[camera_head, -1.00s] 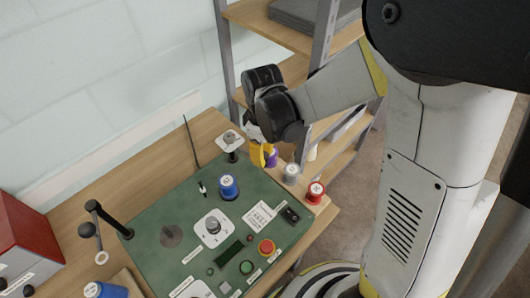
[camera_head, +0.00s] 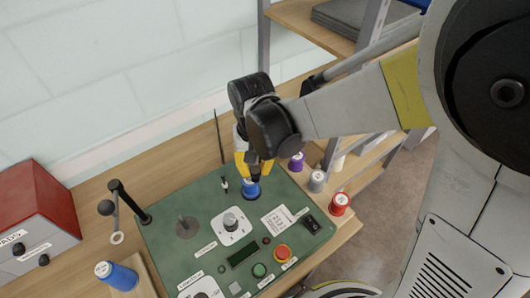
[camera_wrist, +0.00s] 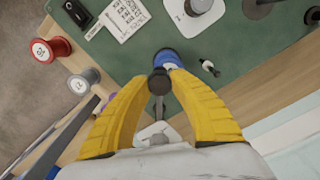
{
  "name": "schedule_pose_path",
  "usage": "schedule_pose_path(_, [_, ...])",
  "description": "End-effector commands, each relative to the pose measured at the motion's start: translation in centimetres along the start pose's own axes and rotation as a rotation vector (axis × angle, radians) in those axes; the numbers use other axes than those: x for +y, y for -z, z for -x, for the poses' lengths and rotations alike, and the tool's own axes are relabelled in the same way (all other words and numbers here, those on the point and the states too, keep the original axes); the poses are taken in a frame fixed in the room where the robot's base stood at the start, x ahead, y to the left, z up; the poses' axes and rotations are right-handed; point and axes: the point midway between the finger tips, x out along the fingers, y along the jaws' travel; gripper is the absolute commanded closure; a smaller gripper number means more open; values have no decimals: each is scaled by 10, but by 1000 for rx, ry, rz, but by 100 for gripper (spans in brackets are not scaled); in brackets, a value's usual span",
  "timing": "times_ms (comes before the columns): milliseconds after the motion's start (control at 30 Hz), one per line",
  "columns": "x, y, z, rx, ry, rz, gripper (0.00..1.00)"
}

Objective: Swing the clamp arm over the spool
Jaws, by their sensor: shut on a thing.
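The blue spool (camera_head: 251,190) stands on the green board (camera_head: 206,254), directly below my gripper (camera_head: 254,168) in the head view. In the wrist view, the blue spool (camera_wrist: 167,58) shows just beyond the yellow fingertips (camera_wrist: 160,83). The fingers are closed around a black knob (camera_wrist: 160,87), which looks like the end of the clamp arm (camera_wrist: 158,108). The knob overlaps the near edge of the spool in this view; whether it touches the spool I cannot tell. A white plate (camera_wrist: 157,133) lies below, between the fingers. My gripper hides the clamp's post in the head view.
Purple (camera_head: 297,162), grey (camera_head: 317,181) and red (camera_head: 340,204) spools stand right of the board.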

Motion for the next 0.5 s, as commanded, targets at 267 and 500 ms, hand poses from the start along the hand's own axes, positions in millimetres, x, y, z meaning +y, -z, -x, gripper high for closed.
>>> schedule_pose_path(267, [-13,5,0,3,-1,-108,100])
schedule_pose_path(500, [-16,6,0,3,-1,-140,100])
